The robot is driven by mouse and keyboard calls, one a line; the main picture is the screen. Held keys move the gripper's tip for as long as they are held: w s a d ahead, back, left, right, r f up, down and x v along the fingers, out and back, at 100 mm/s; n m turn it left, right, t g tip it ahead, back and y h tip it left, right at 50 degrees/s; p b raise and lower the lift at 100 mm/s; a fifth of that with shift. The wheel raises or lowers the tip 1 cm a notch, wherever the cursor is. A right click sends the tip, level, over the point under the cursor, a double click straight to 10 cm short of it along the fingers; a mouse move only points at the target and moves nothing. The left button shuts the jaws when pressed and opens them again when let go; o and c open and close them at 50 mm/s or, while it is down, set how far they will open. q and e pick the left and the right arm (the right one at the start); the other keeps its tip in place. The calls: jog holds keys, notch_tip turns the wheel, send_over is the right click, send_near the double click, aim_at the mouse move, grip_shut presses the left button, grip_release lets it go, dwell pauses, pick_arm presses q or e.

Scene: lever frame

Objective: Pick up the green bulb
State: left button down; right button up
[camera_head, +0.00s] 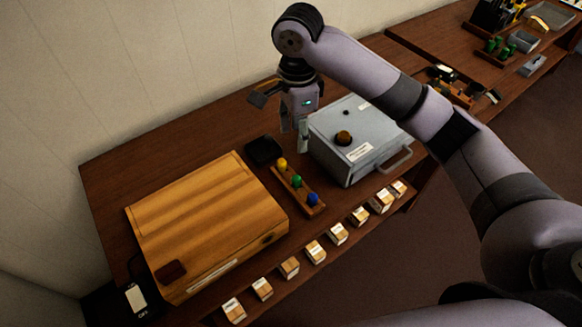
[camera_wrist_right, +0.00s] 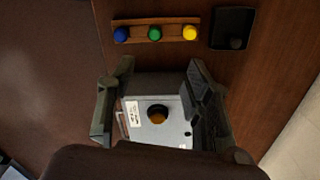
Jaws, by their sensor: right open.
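The green bulb (camera_head: 297,181) sits in the middle of a narrow wooden rack (camera_head: 305,196), between a yellow bulb (camera_head: 282,163) and a blue bulb (camera_head: 312,199). In the right wrist view the green bulb (camera_wrist_right: 155,33) is at the top, between the blue bulb (camera_wrist_right: 121,34) on the left and the yellow bulb (camera_wrist_right: 190,32) on the right. My right gripper (camera_head: 301,136) is behind the rack, beside the grey box's left side. In its wrist view the right gripper (camera_wrist_right: 160,75) is open and empty, apart from the bulbs. My left gripper is not in view.
The grey metal box (camera_head: 340,160) with a brown knob and handle stands right of the rack. A black tray (camera_head: 262,151) lies behind the rack's left end. A striped wooden box (camera_head: 205,215) fills the left. Several small labelled blocks (camera_head: 316,252) line the front edge.

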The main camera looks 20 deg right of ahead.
aim_at(297, 178)
jog(key=f, duration=0.2)
jog(key=s+f, duration=0.1)
jog(key=f, duration=0.1)
jog(key=s+f+p, duration=0.1)
jog(key=f, duration=0.1)
jog(key=shift+f, duration=0.25)
jog(key=f, duration=0.3)
jog(key=shift+w+f, duration=0.15)
jog(key=shift+w, duration=0.15)
jog(key=shift+f, duration=0.55)
jog(key=shift+f+p, duration=0.25)
jog(key=shift+p, duration=0.1)
notch_tip(297, 178, down, 4)
jog(key=shift+w+r+p, duration=0.1)
jog(key=shift+r+p, duration=0.05)
jog(key=shift+p, duration=0.4)
jog(key=shift+f, duration=0.55)
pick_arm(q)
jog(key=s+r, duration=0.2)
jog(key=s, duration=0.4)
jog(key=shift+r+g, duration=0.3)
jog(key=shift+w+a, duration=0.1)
pick_arm(e)
jog(key=shift+c, duration=0.5)
